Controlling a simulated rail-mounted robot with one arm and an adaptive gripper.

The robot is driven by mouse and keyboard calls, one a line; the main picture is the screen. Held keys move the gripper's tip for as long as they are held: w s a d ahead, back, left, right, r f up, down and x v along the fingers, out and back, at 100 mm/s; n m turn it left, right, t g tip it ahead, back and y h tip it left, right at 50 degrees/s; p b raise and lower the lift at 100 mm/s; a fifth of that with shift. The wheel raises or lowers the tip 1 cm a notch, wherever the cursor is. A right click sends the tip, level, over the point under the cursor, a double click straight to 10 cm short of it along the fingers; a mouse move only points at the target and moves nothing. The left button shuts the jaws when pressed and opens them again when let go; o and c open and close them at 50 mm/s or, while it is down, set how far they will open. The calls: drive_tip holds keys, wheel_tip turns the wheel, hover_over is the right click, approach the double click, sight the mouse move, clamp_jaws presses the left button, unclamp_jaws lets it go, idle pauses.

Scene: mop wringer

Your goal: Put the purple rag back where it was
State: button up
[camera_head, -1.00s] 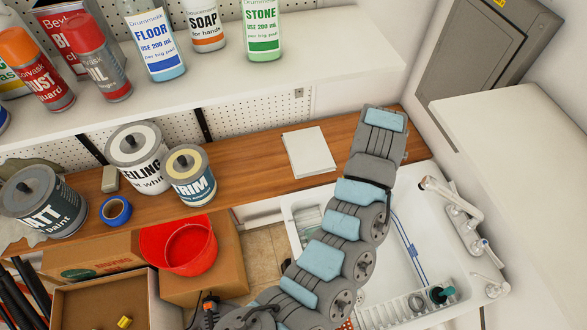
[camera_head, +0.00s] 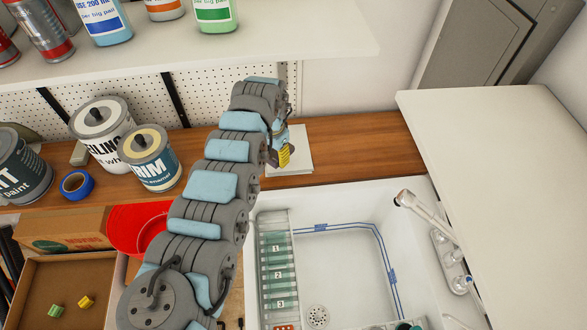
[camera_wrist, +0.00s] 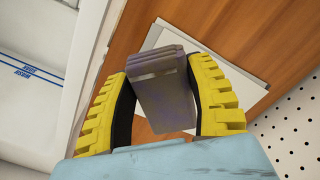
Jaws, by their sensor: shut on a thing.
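My gripper (camera_wrist: 168,105) is shut on the purple rag (camera_wrist: 162,90), a folded greyish-purple block between its yellow fingers in the wrist view. The rag is over the white flat sheet or stack (camera_wrist: 243,82) lying on the wooden counter. I cannot tell whether the rag touches it. In the head view my gripper (camera_head: 283,155) is partly hidden behind my arm, with its yellow finger above the white stack (camera_head: 299,158). I cannot make out the rag in the head view.
The white sink (camera_head: 345,265), with a numbered rack (camera_head: 278,275) inside, lies in front of the counter (camera_head: 360,150). Paint cans (camera_head: 150,165) and blue tape (camera_head: 76,185) stand left. A shelf with bottles hangs above. The counter right of the stack is clear.

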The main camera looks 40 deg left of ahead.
sight(273, 170)
drive_tip(key=shift+s+a+f, duration=0.15)
drive_tip(key=shift+a+f, duration=0.05)
drive_tip(key=shift+a, duration=0.25)
drive_tip(key=shift+s+a+f, duration=0.1)
drive_tip(key=shift+f, duration=2.35)
drive_tip(key=shift+f, duration=0.1)
drive_tip(key=o, duration=1.2)
drive_tip(key=shift+r, duration=3.9)
